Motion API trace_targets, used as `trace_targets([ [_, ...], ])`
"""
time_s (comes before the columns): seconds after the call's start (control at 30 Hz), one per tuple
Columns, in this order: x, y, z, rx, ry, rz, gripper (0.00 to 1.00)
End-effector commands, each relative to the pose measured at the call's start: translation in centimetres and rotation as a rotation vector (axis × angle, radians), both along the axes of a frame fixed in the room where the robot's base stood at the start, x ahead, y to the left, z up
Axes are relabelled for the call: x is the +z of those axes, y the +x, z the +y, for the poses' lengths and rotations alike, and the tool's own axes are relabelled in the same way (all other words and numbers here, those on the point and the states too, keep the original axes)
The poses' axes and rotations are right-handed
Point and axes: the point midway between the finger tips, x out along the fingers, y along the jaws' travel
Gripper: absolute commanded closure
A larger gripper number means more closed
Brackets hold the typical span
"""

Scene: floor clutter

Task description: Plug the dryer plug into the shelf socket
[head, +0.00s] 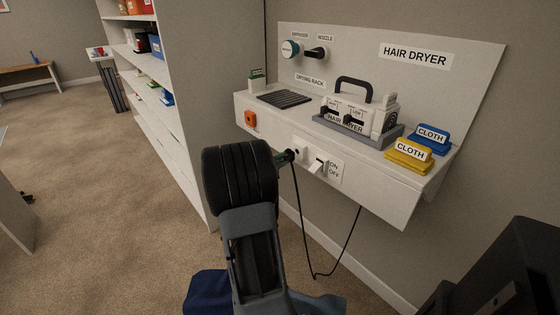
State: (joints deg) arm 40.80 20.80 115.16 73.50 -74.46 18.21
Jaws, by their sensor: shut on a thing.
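My gripper (284,158) shows only in part, beyond my dark wrist, at the front face of the white shelf. It is shut on the dryer plug (291,155), a small dark piece at the shelf front. The black dryer cord (299,215) hangs from there in a loop and rises to the shelf's underside. The shelf socket (299,150) is on a white plate right by the plug. I cannot tell whether the plug touches it or is in it. The hair dryer (358,118) sits in a grey tray on the shelf.
A white rocker switch (317,167) with an ON/OFF label (335,172) sits just right of the socket. Blue (430,138) and yellow cloths (409,155) lie at right. The carpet at left is mostly clear.

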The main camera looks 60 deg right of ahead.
Motion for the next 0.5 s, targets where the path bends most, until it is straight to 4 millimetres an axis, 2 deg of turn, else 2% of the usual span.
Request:
trace_targets([
  [0.5, -0.02, -0.18, -0.48, -0.001, 0.0, 0.0, 1.0],
])
